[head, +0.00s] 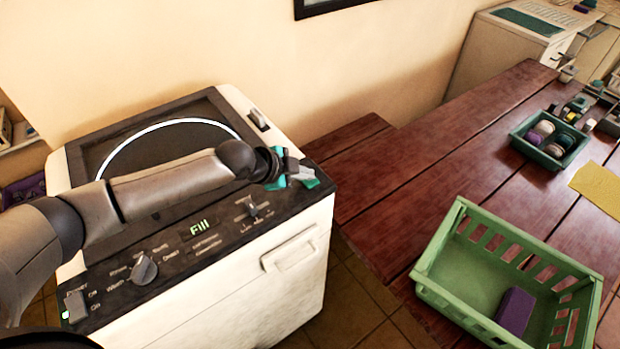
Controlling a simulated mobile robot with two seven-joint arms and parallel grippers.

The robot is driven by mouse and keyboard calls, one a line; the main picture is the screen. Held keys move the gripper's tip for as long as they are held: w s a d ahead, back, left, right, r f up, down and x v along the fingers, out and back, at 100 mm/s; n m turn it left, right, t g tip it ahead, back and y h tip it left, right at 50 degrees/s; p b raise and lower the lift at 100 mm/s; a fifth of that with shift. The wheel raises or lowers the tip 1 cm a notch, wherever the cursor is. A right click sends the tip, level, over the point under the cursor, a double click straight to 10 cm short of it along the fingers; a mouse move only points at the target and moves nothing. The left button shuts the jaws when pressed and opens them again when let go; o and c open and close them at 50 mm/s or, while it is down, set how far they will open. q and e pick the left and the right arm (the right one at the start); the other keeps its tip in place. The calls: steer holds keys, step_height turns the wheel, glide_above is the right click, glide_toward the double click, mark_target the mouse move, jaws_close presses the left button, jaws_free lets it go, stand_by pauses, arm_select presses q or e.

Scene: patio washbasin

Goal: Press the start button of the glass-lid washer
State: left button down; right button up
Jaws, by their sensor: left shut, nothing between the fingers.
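The glass-lid washer (225,290) stands at the left, a white body with a dark top and a round-rimmed lid (130,150). I cannot tell which control is the start button. My left gripper (306,178), with teal fingers, is shut and empty over the panel's right end. My left arm crosses above the lid and hides part of it. My right gripper is not in view.
A reddish wooden table (420,180) fills the right side. On it are a green slatted crate (440,283) with a purple block (514,311) inside, a small green tray (523,146) of round items, and a yellow cloth (600,190). A white appliance (500,50) stands behind.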

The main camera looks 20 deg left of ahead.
mark_target(306, 182)
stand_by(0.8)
arm_select(q)
steer(key=shift+r+p, duration=0.8)
steer(key=shift+p, duration=0.1)
step_height(306, 182, up, 5)
steer(key=p, duration=0.5)
steer(key=shift+r, duration=0.1)
